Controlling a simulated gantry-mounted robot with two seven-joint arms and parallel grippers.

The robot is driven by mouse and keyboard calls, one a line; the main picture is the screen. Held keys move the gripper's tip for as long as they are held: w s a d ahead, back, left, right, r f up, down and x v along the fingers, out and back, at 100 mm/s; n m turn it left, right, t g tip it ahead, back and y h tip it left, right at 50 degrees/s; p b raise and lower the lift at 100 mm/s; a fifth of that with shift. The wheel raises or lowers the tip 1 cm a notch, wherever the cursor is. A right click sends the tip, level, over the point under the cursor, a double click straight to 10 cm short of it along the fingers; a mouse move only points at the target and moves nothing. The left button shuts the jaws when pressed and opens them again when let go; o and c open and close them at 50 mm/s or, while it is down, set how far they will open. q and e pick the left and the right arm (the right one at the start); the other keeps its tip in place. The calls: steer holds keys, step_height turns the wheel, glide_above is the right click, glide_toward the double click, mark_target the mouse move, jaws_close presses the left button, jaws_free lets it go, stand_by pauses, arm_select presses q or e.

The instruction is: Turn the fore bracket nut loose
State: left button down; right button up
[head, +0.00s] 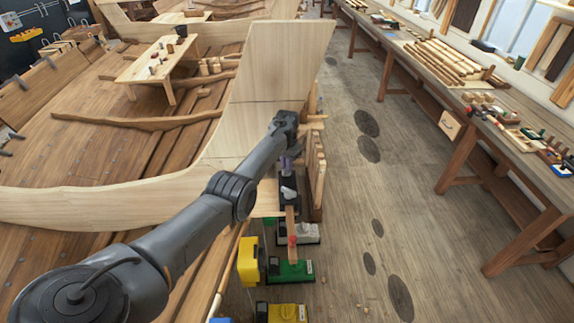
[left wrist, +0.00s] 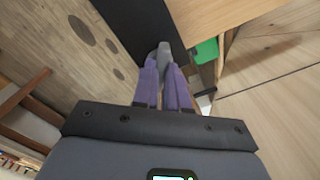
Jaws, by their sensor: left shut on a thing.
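My left gripper (head: 290,163) points down beside the upright wooden end of the hull (head: 275,75). In the left wrist view, its purple fingers (left wrist: 163,72) are shut on a grey rounded piece, which looks like the fore bracket nut (left wrist: 164,49). The nut also shows as a light grey piece (head: 288,192) just below the fingers in the head view. Behind it is a dark bracket plate (left wrist: 130,25). The fingers and wrist hide part of the nut and bracket. My right gripper is not in view.
Below the bracket stand a green-based case (head: 290,270), a yellow box (head: 248,262) and a yellow-based case (head: 283,312). A long workbench (head: 470,130) with tools runs along the right.

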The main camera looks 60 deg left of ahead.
arm_select(q)
steer(key=n, duration=0.4)
steer(key=shift+n, duration=2.6)
steer(key=c, duration=1.2)
jaws_free()
steer(key=shift+o, duration=0.2)
